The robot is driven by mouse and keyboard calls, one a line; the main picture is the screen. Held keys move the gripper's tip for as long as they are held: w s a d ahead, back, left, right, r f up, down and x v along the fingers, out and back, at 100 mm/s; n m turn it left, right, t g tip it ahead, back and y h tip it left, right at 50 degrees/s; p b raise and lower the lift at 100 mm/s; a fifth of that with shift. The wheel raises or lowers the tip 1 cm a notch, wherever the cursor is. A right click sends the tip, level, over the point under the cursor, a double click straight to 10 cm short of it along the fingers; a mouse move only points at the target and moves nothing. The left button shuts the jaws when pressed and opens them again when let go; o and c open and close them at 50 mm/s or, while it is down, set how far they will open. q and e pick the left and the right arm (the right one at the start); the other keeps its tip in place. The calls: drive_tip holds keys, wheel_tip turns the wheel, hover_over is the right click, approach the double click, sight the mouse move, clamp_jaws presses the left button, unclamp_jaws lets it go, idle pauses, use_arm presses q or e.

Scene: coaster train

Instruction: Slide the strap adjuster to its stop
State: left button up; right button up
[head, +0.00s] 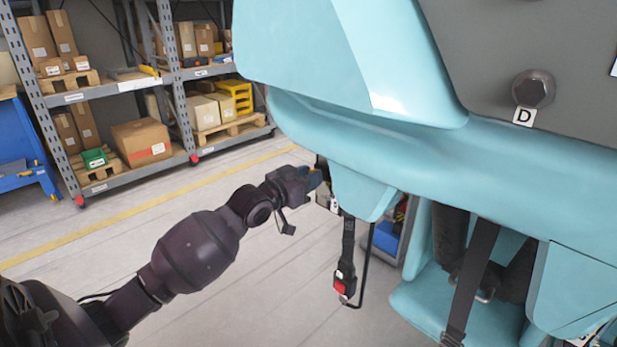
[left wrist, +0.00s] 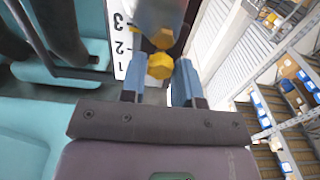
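The strap adjuster appears to be the yellow faceted knob (left wrist: 160,66) in the left wrist view. It sits by a dark strip beside a white scale plate (left wrist: 121,45) numbered 1 to 3. My left gripper (left wrist: 159,78) has its two blue-grey fingers on either side of the knob, spaced about its width; whether they touch it cannot be told. In the head view my left gripper (head: 316,178) is at the left side of the teal seat (head: 360,190), and the knob is mostly hidden there. My right gripper is not in view.
A dark strap with a red-button buckle (head: 341,285) hangs just below and right of my left gripper. A bolt (head: 533,88) marked D is on the grey panel. Shelving (head: 125,85) with boxes stands behind. The floor on the left is clear.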

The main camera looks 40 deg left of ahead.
use_arm(q)
clamp_jaws()
wheel_tip(320, 180, down, 3)
drive_tip(key=o, duration=0.8)
unclamp_jaws()
drive_tip(key=shift+r, duration=0.1)
drive_tip(key=shift+s, duration=0.1)
